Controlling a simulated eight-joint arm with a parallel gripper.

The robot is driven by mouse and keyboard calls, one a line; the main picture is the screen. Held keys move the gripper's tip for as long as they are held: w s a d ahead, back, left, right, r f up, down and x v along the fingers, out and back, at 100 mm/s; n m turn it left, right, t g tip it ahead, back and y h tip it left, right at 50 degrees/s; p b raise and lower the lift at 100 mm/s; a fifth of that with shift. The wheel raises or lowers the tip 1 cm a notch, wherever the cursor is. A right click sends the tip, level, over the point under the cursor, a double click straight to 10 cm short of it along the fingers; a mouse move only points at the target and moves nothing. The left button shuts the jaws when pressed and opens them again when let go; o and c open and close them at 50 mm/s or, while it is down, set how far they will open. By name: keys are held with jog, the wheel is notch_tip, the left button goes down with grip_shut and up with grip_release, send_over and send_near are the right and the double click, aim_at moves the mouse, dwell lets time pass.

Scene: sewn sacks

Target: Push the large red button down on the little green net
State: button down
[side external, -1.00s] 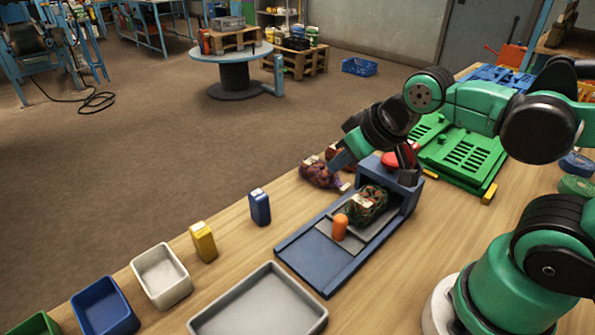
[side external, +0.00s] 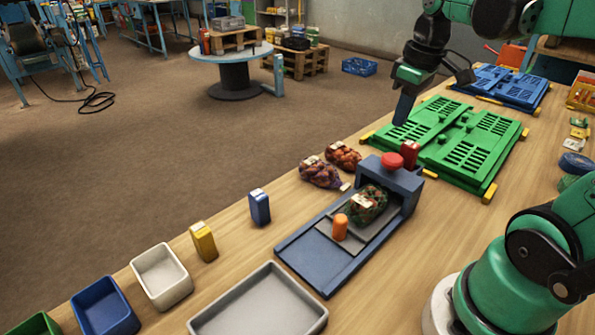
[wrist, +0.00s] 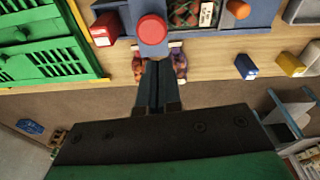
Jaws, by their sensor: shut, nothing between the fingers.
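The large red button (side external: 391,161) is a round cap on top of the blue press frame (side external: 404,181); it also shows in the wrist view (wrist: 152,29). The little green net (side external: 368,205), a dark green mesh sack with a pale label, lies on the grey bed partly under the frame. In the wrist view the green net (wrist: 186,14) is cut off by the top edge. My gripper (side external: 402,121) is shut and empty, pointing down. It is above the button in the side picture and apart from it.
Two reddish-purple net sacks (side external: 321,172) (side external: 343,155) lie behind the press. Green slotted panels (side external: 466,147) lie at right. A grey tray (side external: 262,307) is in front.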

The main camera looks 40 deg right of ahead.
aim_at(394, 157)
jog(key=shift+s+d+r, duration=0.25)
jog(key=shift+s+d, duration=0.1)
jog(key=shift+d, duration=0.3)
jog(key=shift+f, duration=0.1)
jog(key=shift+w+f, duration=0.2)
jog(key=shift+f, duration=1.5)
jog(key=shift+w+f, duration=0.15)
jog(key=shift+f, duration=1.55)
jog(key=shift+f, duration=0.15)
jog(key=shift+f, duration=0.9)
jog(key=shift+s+d+r, duration=0.1)
jog(key=shift+s+r, duration=0.15)
jog(key=shift+s, duration=0.5)
jog(key=shift+s+r, duration=0.25)
jog(key=shift+s, duration=0.5)
